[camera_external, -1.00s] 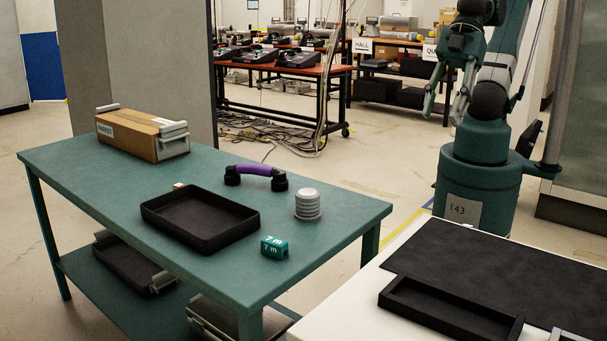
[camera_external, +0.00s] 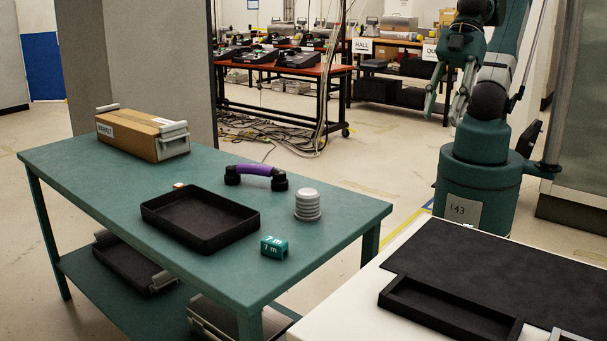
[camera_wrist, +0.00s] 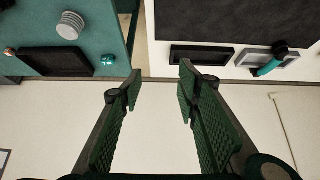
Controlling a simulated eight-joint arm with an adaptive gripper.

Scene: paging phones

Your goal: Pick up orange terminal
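A small orange and pale piece (camera_external: 179,186) lies on the green table (camera_external: 80,165), just behind the black tray, in the external view. It is too small to make out its shape or to be sure it is the orange terminal. A small orange-brown thing shows at the left edge of the wrist view (camera_wrist: 9,51), beside the tray. My gripper (camera_external: 443,113) hangs in the air at the upper right of the external view, far from that piece. In the wrist view my gripper (camera_wrist: 160,84) is open, with nothing between its fingers.
The green table holds a black tray (camera_external: 200,242), a purple-handled piece (camera_external: 256,170), a ribbed grey cylinder (camera_external: 308,205), a teal "7 m" block (camera_external: 273,247) and a cardboard-sided box (camera_external: 128,137). A white table (camera_external: 345,310) with a black mat (camera_external: 500,265) stands at right.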

